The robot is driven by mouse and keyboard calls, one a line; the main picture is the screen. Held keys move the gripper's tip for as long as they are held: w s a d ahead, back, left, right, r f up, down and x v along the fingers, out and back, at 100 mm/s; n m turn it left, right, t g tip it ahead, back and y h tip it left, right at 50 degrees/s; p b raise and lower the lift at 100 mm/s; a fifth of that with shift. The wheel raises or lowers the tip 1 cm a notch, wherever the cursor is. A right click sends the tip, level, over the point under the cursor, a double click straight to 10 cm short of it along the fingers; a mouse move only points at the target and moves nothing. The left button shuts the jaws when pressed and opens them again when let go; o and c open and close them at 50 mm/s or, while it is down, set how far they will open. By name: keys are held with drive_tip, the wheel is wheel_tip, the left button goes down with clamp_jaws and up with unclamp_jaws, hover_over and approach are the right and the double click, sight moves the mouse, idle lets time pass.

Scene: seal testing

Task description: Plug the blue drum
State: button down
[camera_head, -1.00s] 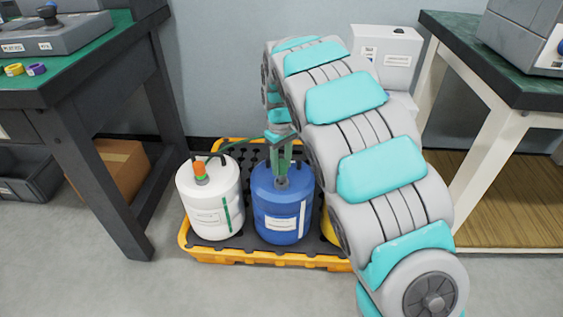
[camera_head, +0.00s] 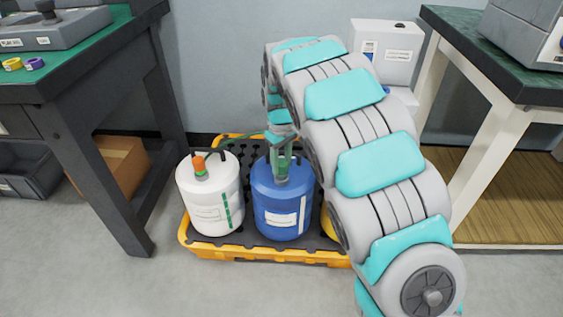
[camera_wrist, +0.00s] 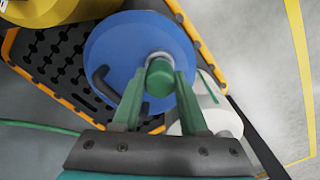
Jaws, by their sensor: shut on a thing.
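The blue drum (camera_head: 268,212) stands upright on the spill pallet, with a white label facing me and a dark carry handle. My gripper (camera_head: 281,170) is right over its neck, pointing down. In the wrist view my gripper (camera_wrist: 161,82) is shut on a green plug (camera_wrist: 160,78), one finger on each side. The plug is in line with the drum's pale grey neck (camera_wrist: 158,57) and overlaps it. I cannot tell how deep it sits in the opening. In the head view my fingers largely hide the plug.
A white drum (camera_head: 210,207) with an orange-topped fitting (camera_head: 199,164) stands close on the left. A yellow drum (camera_head: 328,226) is mostly hidden by my arm. The yellow-rimmed pallet (camera_head: 225,252) holds them. Benches stand left (camera_head: 85,62) and right (camera_head: 520,90). A thin green line (camera_wrist: 40,127) runs leftward.

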drive_tip(key=shift+f, duration=0.15)
drive_tip(key=shift+c, duration=1.8)
unclamp_jaws()
wheel_tip(320, 180, up, 8)
drive_tip(key=shift+f, duration=0.1)
